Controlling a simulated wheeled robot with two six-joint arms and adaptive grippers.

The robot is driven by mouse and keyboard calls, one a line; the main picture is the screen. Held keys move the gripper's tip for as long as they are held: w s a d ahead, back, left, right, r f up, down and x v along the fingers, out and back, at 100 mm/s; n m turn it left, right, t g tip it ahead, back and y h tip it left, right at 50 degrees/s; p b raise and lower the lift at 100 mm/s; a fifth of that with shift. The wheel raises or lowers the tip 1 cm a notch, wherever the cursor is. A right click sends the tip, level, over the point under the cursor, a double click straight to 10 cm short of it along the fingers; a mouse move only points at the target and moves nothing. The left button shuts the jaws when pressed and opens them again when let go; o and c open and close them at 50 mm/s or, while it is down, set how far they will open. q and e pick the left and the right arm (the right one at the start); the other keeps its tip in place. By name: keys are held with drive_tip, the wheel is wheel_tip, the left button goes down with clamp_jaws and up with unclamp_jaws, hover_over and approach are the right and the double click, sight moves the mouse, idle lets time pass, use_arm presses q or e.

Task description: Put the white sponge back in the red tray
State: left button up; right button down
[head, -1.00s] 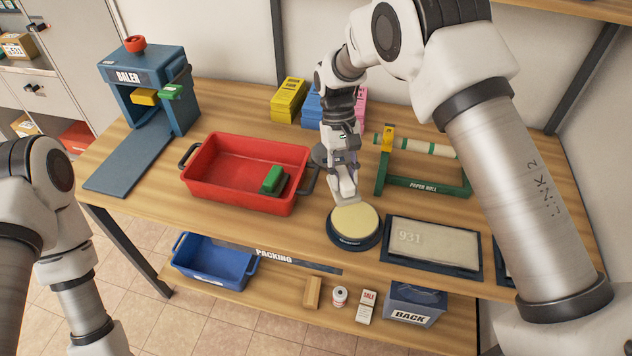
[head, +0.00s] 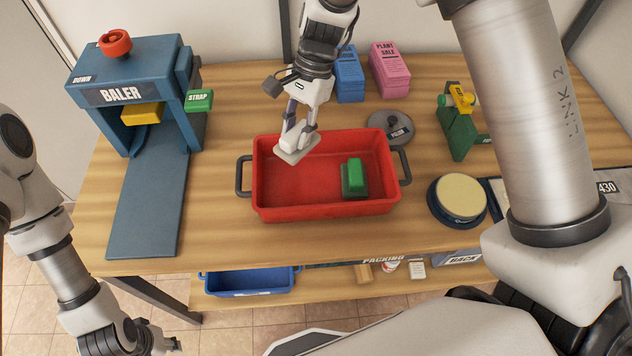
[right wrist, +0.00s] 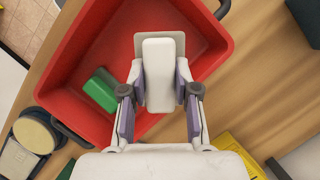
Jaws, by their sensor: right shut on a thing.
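The white sponge (head: 297,155) is a pale block on a flat, wider base. My right gripper (head: 300,128) is shut on it, above the left part of the red tray (head: 325,208). In the right wrist view the white sponge (right wrist: 158,72) sits between the purple finger pads, with the red tray (right wrist: 75,60) beneath. Whether its base touches the tray is unclear. A green sponge-like block (head: 354,178) lies in the tray's right part. My left gripper (head: 155,341) is low at the bottom left, away from the table, its jaws unclear.
The blue baler (head: 128,85) stands left of the tray. A round cream pad (head: 460,197) in a dark dish is on the right. A grey lid (head: 390,126) and blue (head: 349,75) and pink boxes (head: 390,69) are behind. Bare wood (head: 225,170) lies left of the tray.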

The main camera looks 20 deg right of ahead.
drive_tip(key=s+m+t, duration=0.1)
drive_tip(key=m, duration=0.1)
drive_tip(key=s+m+t, duration=0.1)
drive_tip(key=m, duration=0.2)
drive_tip(key=s+m+t+b, duration=0.1)
drive_tip(key=m, duration=0.2)
drive_tip(key=shift+s+d+r+y, duration=0.35)
drive_tip(key=shift+s+d+y, duration=0.05)
drive_tip(key=m+b, duration=0.1)
drive_tip(key=b, duration=0.2)
approach(302, 185)
drive_tip(key=x, duration=0.4)
drive_tip(key=shift+s+a+f, duration=0.2)
drive_tip(key=shift+f, duration=0.1)
drive_tip(key=shift+w+a, duration=0.1)
drive_tip(key=shift+f, duration=0.1)
drive_tip(key=c, duration=1.3)
unclamp_jaws()
drive_tip(key=shift+f, duration=0.1)
drive_tip(key=o, duration=0.4)
drive_tip(key=shift+o, duration=0.2)
